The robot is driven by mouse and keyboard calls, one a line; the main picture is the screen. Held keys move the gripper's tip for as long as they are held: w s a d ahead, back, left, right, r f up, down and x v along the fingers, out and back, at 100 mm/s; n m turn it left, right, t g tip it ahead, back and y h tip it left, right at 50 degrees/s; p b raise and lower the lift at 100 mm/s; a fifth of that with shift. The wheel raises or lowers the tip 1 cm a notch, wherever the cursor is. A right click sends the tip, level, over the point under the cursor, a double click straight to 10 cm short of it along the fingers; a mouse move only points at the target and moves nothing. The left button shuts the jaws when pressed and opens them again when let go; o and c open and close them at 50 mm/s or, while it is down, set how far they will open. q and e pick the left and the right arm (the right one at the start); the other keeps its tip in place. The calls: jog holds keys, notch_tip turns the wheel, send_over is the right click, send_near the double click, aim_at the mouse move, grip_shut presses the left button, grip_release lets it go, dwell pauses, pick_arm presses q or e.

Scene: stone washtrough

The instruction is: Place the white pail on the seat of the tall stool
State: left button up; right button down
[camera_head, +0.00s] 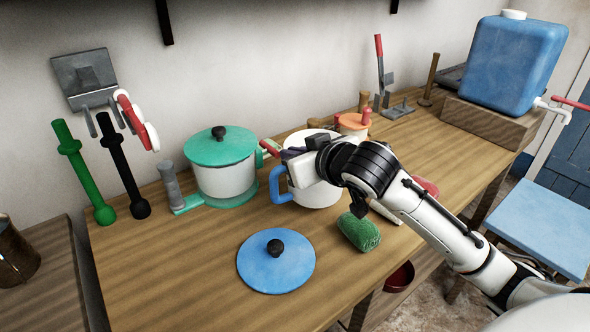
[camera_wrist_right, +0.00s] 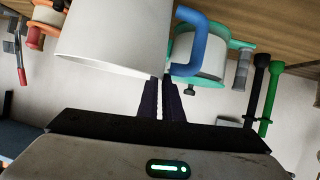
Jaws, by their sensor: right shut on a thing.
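The white pail (camera_head: 316,194) with a blue side handle is at the middle of the wooden table, upright. My right gripper (camera_head: 295,153) is shut on its rim and partly covers it. In the right wrist view the pail (camera_wrist_right: 112,38) shows upside down beside the dark fingers (camera_wrist_right: 162,90), with its blue handle to the right. I cannot tell whether its base touches the table. A stool with a light blue seat (camera_head: 540,226) stands to the right of the table, its seat bare. My left gripper is not in view.
A green-lidded pot (camera_head: 222,178) stands left of the pail. A blue lid (camera_head: 276,262) and a green roll (camera_head: 358,232) lie in front. An orange-topped container (camera_head: 353,124) is behind. A blue water tank (camera_head: 514,62) stands on a wooden block at the back right.

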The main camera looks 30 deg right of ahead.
notch_tip(320, 180, down, 3)
jog(key=shift+f, duration=0.1)
jog(key=c, duration=1.9)
grip_release()
